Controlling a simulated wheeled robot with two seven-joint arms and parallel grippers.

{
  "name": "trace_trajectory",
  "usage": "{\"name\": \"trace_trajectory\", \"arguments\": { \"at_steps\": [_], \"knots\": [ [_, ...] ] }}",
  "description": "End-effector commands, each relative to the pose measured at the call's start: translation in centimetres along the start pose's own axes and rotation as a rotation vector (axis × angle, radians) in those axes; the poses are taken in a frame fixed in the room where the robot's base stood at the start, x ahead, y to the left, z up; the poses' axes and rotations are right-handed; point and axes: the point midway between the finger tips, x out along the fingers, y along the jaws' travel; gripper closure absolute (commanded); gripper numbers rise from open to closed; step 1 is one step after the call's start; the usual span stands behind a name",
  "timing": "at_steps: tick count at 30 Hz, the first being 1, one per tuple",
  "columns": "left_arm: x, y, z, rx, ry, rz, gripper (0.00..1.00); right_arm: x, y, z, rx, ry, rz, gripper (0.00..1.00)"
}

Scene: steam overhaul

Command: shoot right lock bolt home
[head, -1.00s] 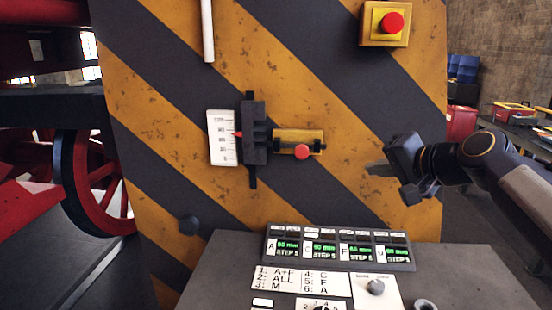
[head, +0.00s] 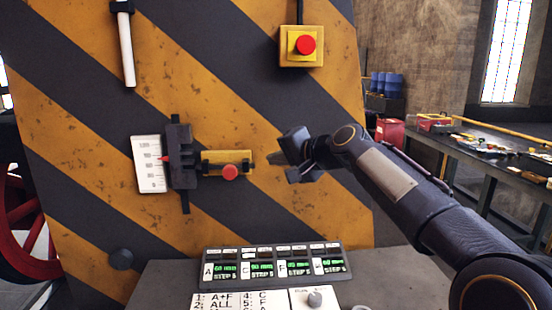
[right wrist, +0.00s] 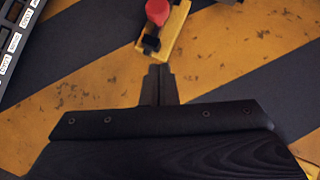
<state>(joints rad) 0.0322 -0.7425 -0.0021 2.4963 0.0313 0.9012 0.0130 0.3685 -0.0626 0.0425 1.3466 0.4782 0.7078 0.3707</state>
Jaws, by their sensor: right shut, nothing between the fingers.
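The right lock bolt has a yellow plate (head: 240,157) and a red knob (head: 230,172), mounted on the striped panel just right of a dark bracket (head: 181,157). In the right wrist view the red knob (right wrist: 157,12) and part of the yellow plate (right wrist: 176,30) show at the top, ahead of the fingertips. My right gripper (head: 273,159) is shut and empty, a short way right of the plate, apart from it. Its fingers (right wrist: 159,72) point toward the bolt in the wrist view. My left gripper is not in view.
A red button on a yellow box (head: 302,60) is above right. A console with a display row (head: 272,265) stands below. A cluttered workbench (head: 490,160) is at the right.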

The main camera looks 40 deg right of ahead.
Motion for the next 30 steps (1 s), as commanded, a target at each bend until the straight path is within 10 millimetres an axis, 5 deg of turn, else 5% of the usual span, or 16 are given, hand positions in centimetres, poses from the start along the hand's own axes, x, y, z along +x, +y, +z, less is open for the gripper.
{"name": "trace_trajectory", "arguments": {
  "at_steps": [9, 18, 30],
  "knots": [
    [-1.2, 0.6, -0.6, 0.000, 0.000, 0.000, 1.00, 6.9, -0.1, 0.1, 0.001, -0.004, 0.001, 1.00],
    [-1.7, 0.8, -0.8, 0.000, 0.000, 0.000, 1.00, 9.1, -0.1, 2.7, 0.000, -0.002, 0.000, 1.00],
    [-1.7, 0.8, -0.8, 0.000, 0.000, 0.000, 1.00, 9.3, -0.1, 2.9, 0.000, -0.001, 0.000, 1.00]
  ]
}}
